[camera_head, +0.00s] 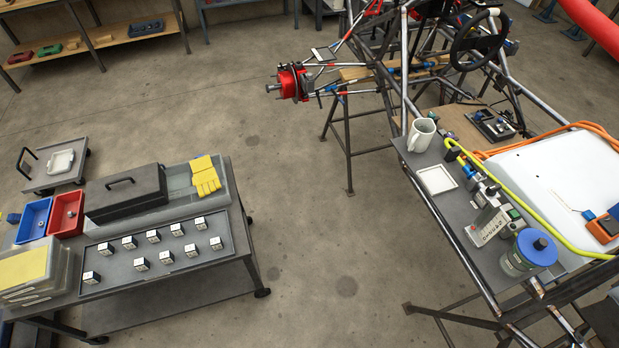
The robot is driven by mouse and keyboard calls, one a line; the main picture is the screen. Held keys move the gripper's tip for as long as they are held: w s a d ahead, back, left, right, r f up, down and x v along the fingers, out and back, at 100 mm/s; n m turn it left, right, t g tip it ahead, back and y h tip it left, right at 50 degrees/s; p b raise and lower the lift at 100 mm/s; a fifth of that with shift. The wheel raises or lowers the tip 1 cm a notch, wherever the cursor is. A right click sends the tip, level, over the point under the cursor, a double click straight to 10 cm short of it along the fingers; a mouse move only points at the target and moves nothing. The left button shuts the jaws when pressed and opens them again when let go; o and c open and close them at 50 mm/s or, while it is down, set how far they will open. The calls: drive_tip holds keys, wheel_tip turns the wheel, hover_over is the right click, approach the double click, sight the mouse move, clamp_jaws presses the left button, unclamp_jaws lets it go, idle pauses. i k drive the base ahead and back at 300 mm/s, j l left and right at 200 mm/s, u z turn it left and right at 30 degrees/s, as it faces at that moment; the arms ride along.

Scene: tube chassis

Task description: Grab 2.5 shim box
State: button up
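Several small, dark-sided boxes with white labelled faces stand apart in two rows on a grey tray (120,290) at the left. The back row runs from a box at its left end (105,249) to one at its right end (200,223). The front row runs from a left box (91,278) to a right box (216,243). They look alike and their label print is too small to read, so I cannot tell which is the 2.5 shim box. My gripper is not in view.
The tray lies on a wheeled cart (190,292) with a dark lidded case (125,195), yellow gloves (205,176), a red bin (66,213) and a blue bin (34,219). Bare floor (310,230) separates it from the tube chassis and a cluttered bench (450,213) at right.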

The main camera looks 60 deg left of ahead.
sight(192, 250)
drive_tip(key=u, duration=3.25)
drive_tip(key=i+j, duration=0.1)
drive_tip(key=i, duration=0.45)
drive_tip(key=i+j+z, duration=0.1)
drive_tip(key=i, duration=0.45)
